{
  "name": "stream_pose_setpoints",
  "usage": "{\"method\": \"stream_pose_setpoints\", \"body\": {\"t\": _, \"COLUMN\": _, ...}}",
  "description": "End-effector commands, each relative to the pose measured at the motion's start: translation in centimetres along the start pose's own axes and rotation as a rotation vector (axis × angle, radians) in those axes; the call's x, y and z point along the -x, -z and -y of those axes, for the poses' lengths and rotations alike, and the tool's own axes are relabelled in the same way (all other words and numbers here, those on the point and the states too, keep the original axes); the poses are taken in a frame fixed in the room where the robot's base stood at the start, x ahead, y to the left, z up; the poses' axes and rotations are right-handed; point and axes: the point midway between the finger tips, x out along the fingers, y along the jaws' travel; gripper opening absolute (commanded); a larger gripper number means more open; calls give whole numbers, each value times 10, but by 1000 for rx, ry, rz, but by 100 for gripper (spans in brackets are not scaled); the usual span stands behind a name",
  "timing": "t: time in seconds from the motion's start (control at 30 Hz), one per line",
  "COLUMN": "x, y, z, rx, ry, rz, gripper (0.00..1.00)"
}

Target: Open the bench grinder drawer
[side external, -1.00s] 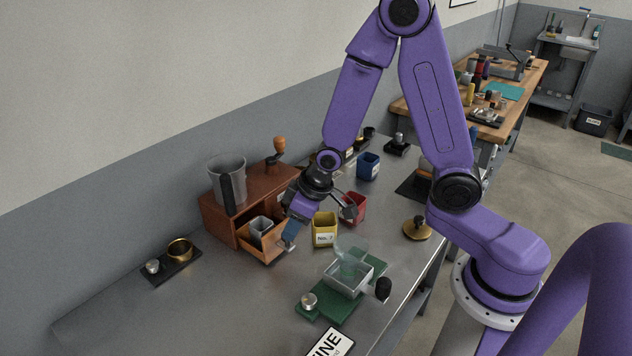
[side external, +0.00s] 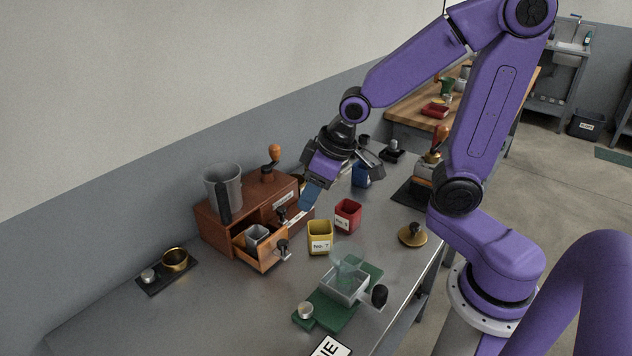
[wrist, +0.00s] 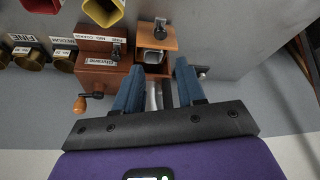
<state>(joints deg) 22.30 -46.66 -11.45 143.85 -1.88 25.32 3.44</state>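The wooden bench grinder (side external: 215,226) stands against the wall, with a grey cup (side external: 222,182) and an orange-knobbed crank (side external: 274,154) on top. Its drawer (side external: 270,263) is pulled out and holds a small grey container (side external: 257,236). A dark knob (side external: 282,246) is on the drawer front. The open drawer also shows in the wrist view (wrist: 168,40). My gripper (side external: 308,200) is above the bench, right of the drawer and apart from it. In the wrist view its two blue fingers (wrist: 158,78) are spread with nothing held between them.
A yellow bin (side external: 320,238) and a red bin (side external: 348,215) stand right of the drawer. A blue bin (side external: 361,176) is behind my gripper. A green scale-like base (side external: 318,316) with a clear tray lies in front. A brass cup (side external: 175,259) is at left. The bench's left front is clear.

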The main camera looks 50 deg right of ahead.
Motion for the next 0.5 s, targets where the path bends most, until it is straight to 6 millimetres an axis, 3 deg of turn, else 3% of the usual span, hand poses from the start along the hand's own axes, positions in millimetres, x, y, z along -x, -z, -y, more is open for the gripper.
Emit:
{"method": "stream_pose_setpoints", "body": {"t": 0.2, "x": 20, "y": 1, "z": 0, "rx": 0, "ry": 0, "rz": -4, "gripper": 39}}
{"method": "stream_pose_setpoints", "body": {"t": 0.5, "x": 25, "y": 0, "z": 0, "rx": 0, "ry": 0, "rz": 0, "gripper": 39}}
